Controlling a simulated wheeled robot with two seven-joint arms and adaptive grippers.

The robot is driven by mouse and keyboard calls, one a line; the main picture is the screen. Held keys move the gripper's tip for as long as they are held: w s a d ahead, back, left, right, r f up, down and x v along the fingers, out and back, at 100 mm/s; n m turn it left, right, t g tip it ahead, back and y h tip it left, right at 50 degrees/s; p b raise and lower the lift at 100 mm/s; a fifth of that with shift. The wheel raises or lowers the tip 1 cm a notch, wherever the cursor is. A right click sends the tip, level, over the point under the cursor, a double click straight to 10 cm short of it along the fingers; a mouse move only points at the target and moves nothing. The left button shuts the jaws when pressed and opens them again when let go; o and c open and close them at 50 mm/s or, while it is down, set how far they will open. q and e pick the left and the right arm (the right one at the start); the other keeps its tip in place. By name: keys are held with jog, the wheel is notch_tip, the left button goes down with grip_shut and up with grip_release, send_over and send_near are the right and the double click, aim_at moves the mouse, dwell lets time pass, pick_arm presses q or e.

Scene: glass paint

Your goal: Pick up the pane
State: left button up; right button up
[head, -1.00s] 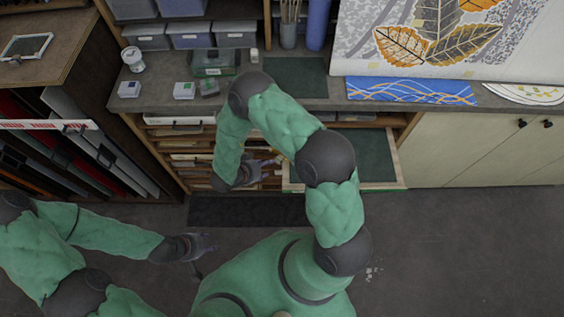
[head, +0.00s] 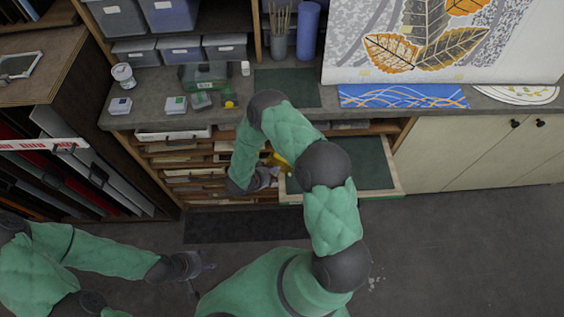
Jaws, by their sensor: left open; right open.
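I cannot clearly make out a pane. A small yellow patch (head: 281,161) shows at the fingers of my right gripper (head: 276,169); I cannot tell whether it is glass. This gripper is open at the left end of a pulled-out drawer (head: 362,163) with a dark green lining. My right forearm covers part of the drawer and its left side. The visible right part of the drawer looks empty. My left gripper (head: 207,266) is open and empty above the floor at lower left, away from the drawers.
The counter holds a dark green mat (head: 287,88), a green box (head: 205,75), a white tub (head: 123,75), a blue patterned panel (head: 402,96) and a small yellow item (head: 229,104). A rack of sheets (head: 85,165) stands left. Floor at right is clear.

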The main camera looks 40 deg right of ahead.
jog(key=shift+w+d+f, duration=0.1)
jog(key=shift+d+f, duration=0.2)
jog(key=shift+d, duration=0.05)
grip_shut()
jog(key=shift+a, duration=0.1)
